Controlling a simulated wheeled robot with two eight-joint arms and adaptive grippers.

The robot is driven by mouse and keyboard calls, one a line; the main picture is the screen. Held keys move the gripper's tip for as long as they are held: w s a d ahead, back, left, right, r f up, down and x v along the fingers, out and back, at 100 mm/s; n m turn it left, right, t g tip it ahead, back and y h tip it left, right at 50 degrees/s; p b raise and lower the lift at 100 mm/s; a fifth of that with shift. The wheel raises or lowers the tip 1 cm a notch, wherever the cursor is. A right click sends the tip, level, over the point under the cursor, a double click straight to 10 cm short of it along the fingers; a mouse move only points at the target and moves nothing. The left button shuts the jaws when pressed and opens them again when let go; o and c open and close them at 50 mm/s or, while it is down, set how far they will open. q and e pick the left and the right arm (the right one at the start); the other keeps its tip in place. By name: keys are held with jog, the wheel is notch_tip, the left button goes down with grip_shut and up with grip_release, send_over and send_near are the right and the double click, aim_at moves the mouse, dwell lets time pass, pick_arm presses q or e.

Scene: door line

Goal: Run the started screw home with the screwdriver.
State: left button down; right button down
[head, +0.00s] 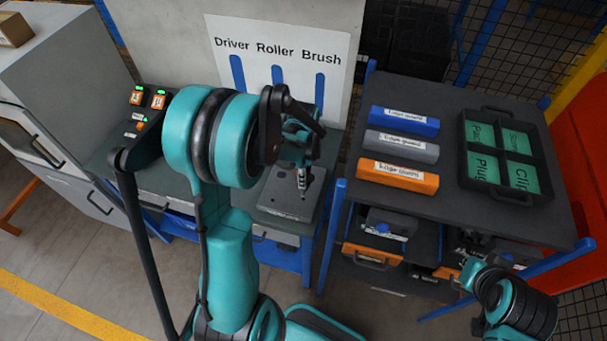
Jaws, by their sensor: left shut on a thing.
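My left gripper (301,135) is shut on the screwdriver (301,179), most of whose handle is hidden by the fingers. The driver's pale metal lower part points down, nearly upright, over a dark grey plate (281,207) on the bench. Its tip is at or just above the plate; I cannot tell whether it touches. The screw is too small to make out at the tip. My right arm shows at the lower right, but its gripper does not show.
A white board (277,75) reads Driver, Roller, Brush above blue marks. A control box (149,105) with lit buttons stands at the left. A dark cart (452,115) at the right bears blue, grey and orange labelled blocks and a green-lined tray (512,199).

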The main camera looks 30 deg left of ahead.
pick_arm(q)
jog(key=shift+f, duration=0.2)
jog(key=shift+s+d+f+b, duration=0.1)
jog(key=shift+s+f+b, duration=0.1)
jog(key=shift+b, duration=0.2)
jog(key=shift+w+f+b, duration=0.2)
jog(key=shift+b, duration=0.1)
dwell(0.9)
jog(key=shift+f+b, duration=0.7)
jog(key=shift+b, duration=0.25)
dwell(2.0)
jog(key=shift+r, duration=0.15)
dwell(0.5)
jog(key=shift+r+p, duration=2.5)
jog(key=shift+r, duration=0.9)
jog(key=shift+s+f, duration=0.1)
jog(key=shift+s, duration=0.05)
